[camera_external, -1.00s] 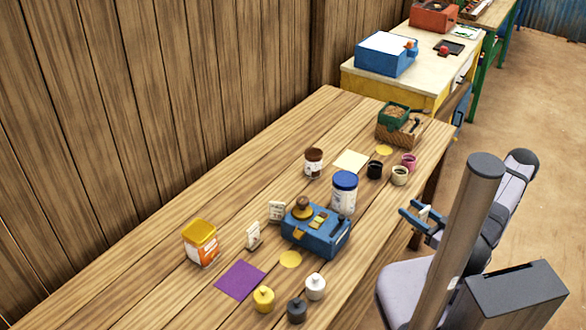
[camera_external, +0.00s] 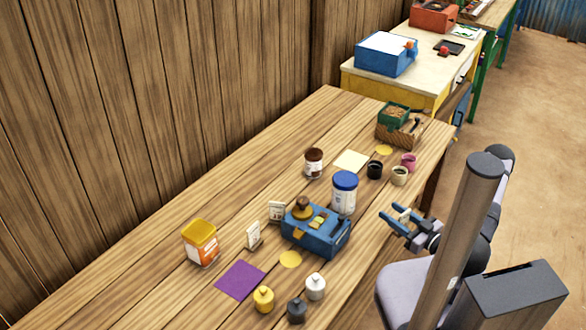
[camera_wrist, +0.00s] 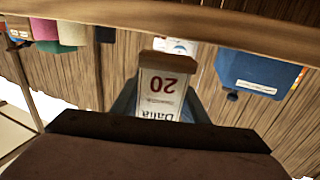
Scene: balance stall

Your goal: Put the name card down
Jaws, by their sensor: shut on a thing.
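My gripper (camera_external: 400,217) is at the right front edge of the wooden table, right of the blue balance. It is shut on a name card (camera_wrist: 165,88), which is white with a brown end and reads "20" and "Dalia" upside down in the wrist view. The card sits between the blue fingers, and its lower part is hidden. In the external view the held card is too small to make out well. Two other white cards stand on the table, one (camera_external: 253,235) left of the balance and one (camera_external: 276,211) just behind it.
The blue balance (camera_external: 318,236) has a blue-lidded jar (camera_external: 344,193) behind it. Cups (camera_external: 399,175) stand toward the far end. The table front right of the balance is clear.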

